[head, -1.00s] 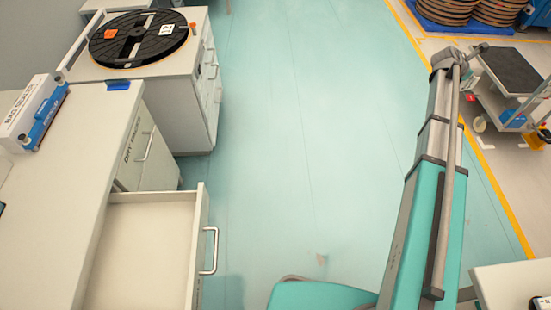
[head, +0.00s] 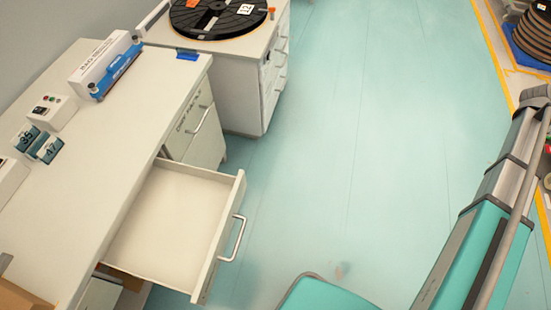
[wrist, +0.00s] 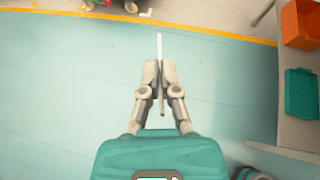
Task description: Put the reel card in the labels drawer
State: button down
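An open drawer (head: 165,222) juts out from under the workbench in the head view. Its inside is empty, and its front has a metal handle (head: 233,239). I cannot see a label on this drawer. In the wrist view my gripper (wrist: 160,68) is shut on a thin, pale, flat thing seen edge-on, which looks like the reel card (wrist: 159,46). It sticks out past the fingertips. The card's face does not show. My gripper is not visible in the head view, and the wrist view shows it over open floor, away from the drawer.
The workbench (head: 95,185) carries a bag sealer (head: 105,63), a small button box (head: 51,112) and number tags (head: 38,143). A cabinet (head: 262,75) with a black reel (head: 218,16) stands behind. The green floor (head: 340,150) is clear. An orange bin (wrist: 301,25) shows in the wrist view.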

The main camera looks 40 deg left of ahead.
aim_at(174, 223)
jog(key=u, duration=0.05)
jog(key=i, duration=1.85)
jog(key=u, duration=0.05)
